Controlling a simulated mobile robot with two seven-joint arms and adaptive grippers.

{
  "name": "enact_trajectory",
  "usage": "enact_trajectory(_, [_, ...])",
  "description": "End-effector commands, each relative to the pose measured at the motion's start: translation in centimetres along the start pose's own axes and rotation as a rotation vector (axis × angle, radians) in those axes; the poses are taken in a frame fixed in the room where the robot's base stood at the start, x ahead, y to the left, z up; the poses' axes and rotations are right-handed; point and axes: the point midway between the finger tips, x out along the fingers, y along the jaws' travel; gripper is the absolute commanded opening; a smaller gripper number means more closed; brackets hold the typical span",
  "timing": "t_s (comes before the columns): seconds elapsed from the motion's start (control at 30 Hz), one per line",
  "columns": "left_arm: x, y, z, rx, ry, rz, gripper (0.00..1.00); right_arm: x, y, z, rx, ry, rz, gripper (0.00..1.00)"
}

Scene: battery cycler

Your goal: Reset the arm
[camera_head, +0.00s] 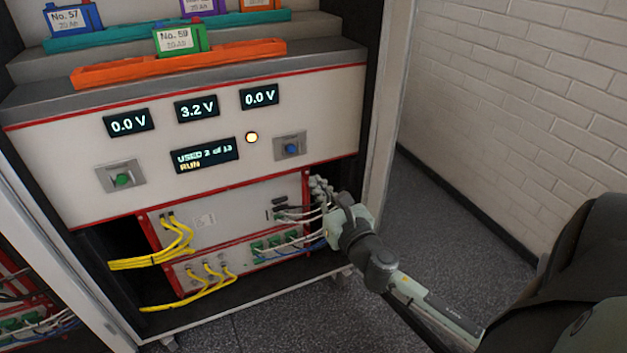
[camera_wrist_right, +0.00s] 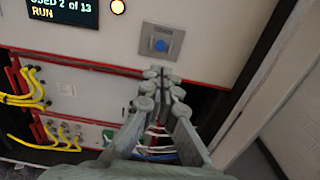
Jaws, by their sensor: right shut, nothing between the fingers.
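My right arm (camera_head: 378,264) comes in from the lower right in the head view. Its gripper (camera_head: 318,184) is shut and empty, in front of the cabinet's lower right part, below the blue button (camera_head: 291,149). In the right wrist view the shut fingers (camera_wrist_right: 156,76) point up toward the panel, with the blue button (camera_wrist_right: 160,45) just above their tips. I cannot tell the exact gap, but the tips appear below the button plate. My left gripper is not in view.
The cabinet panel has a green button (camera_head: 123,180), a lit lamp (camera_head: 252,137) and a display (camera_head: 205,155) reading "RUN". Yellow cables (camera_head: 160,262) hang below. Batteries stand in an orange tray (camera_head: 110,76) and a teal tray. Floor (camera_head: 450,225) is free at right, before a brick wall.

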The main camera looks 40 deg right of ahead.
Motion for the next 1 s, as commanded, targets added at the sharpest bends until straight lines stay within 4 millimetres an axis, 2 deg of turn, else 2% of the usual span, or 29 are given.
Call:
enact_trajectory(0.33, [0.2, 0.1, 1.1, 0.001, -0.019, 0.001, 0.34, 0.0, 0.0, 0.0, 0.000, 0.000, 0.000, 0.00])
enact_trajectory(0.8, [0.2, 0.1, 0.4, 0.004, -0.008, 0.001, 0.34, 0.0, 0.0, -0.1, 0.012, 0.003, -0.004, 0.00])
enact_trajectory(0.9, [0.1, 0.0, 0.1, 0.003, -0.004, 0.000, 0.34, -0.4, -0.7, -1.2, 0.143, 0.034, -0.046, 0.00])
enact_trajectory(0.97, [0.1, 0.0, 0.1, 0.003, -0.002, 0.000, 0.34, -0.9, -1.4, -2.9, 0.320, 0.074, -0.107, 0.00])
enact_trajectory(1.0, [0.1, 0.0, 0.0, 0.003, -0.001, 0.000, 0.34, -1.5, -1.9, -4.5, 0.477, 0.108, -0.165, 0.00])
